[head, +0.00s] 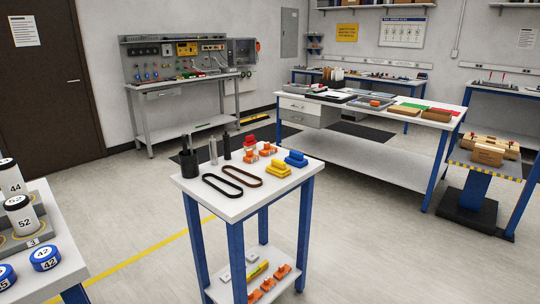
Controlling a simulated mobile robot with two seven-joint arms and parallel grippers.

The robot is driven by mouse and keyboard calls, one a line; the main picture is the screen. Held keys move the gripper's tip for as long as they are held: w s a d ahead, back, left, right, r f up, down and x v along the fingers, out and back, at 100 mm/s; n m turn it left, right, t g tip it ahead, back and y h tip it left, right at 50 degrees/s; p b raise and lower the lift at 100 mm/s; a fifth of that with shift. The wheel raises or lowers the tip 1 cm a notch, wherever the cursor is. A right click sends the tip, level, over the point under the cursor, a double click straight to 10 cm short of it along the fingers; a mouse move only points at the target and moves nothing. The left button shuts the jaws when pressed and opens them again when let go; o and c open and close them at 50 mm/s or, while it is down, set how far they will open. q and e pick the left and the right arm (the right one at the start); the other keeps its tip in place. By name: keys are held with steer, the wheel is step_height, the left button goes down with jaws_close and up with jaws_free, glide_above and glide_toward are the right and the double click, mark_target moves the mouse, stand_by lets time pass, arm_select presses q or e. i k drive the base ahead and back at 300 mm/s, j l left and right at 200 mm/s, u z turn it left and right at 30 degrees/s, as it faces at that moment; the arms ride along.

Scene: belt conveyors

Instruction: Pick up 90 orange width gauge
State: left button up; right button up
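Small orange pieces sit on the white top of the small blue-legged table in the middle of the head view. One orange piece (267,149) is near the back edge, and another orange piece (250,156) is just left of it. More orange pieces (283,271) lie on the table's lower shelf. They are too small for me to read a 90 on any of them, so I cannot tell which is the gauge. Neither of my grippers is in view.
The small table (228,210) also holds yellow blocks (278,169), blue blocks (296,158), a red piece (249,142), two belt loops and a black cup (189,163). A bench with numbered cylinders (21,213) is at left. Floor around the table is clear.

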mark_target(268, 150)
steer(key=i+l+z, duration=0.6)
steer(key=i+z, duration=0.25)
steer(key=i, duration=0.25)
steer(key=i+z, duration=0.6)
steer(key=i, duration=1.15)
steer(key=i+u, duration=0.25)
steer(key=i, duration=0.3)
steer(key=i+l+u, duration=0.2)
steer(key=i, duration=0.35)
steer(key=i+u, duration=0.35)
steer(key=i+j+u, duration=0.1)
steer(key=u, duration=0.2)
steer(key=i+l+u, duration=0.1)
steer(key=i+u, duration=0.35)
steer(key=u, duration=0.3)
steer(key=i+u, duration=0.15)
steer(key=u, duration=0.25)
steer(key=i+u, duration=0.1)
steer(key=u, duration=0.35)
